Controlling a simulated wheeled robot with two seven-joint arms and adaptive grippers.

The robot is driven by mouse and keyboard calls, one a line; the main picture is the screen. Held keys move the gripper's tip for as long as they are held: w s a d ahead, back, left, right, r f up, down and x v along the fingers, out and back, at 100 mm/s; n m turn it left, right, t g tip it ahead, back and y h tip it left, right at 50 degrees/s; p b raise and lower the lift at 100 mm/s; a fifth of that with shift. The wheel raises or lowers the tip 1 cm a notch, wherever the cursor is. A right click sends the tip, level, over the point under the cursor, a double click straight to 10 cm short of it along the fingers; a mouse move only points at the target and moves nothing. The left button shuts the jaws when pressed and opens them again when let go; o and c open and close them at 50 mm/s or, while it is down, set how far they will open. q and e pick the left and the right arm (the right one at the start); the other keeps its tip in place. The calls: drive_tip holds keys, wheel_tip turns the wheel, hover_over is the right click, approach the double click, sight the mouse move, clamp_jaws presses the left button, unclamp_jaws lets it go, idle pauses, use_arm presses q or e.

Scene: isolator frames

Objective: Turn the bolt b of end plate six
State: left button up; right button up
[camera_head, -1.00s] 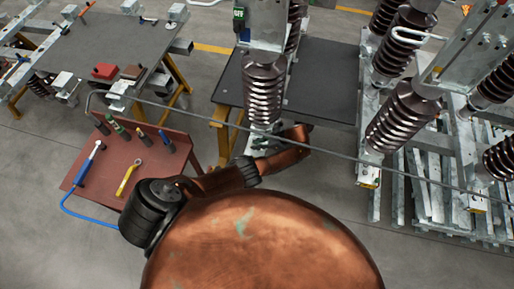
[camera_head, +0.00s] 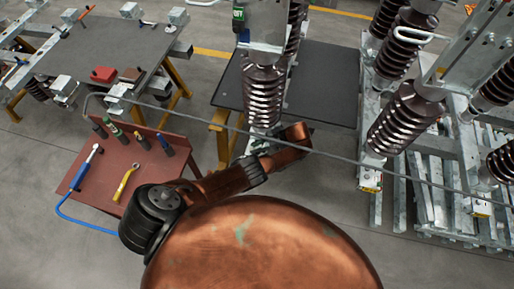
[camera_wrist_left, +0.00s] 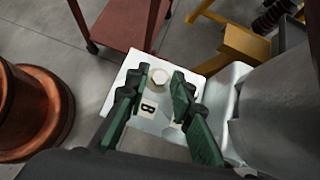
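In the left wrist view, bolt b (camera_wrist_left: 159,76) is a pale hex head on a light metal end plate (camera_wrist_left: 115,103). A label with the letter B (camera_wrist_left: 148,107) is on the plate below it. My left gripper (camera_wrist_left: 161,79) has dark green fingers, open, with one tip on each side of the bolt head; I cannot tell whether they touch it. In the head view my left gripper (camera_head: 261,143) is small and partly hidden by my copper arm, at the foot of a dark ribbed insulator (camera_head: 264,95). My right gripper is not in view.
A red-brown cart (camera_head: 105,180) with a blue-handled wrench (camera_head: 86,168) and a yellow wrench (camera_head: 126,182) stands at left. A thin grey bar (camera_head: 345,156) crosses the view. More insulators (camera_head: 404,118) and metal frames stand at right. A grey workbench (camera_head: 100,50) is behind.

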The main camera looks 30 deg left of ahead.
use_arm(q)
drive_tip(key=shift+o, duration=1.2)
drive_tip(key=shift+d, duration=0.1)
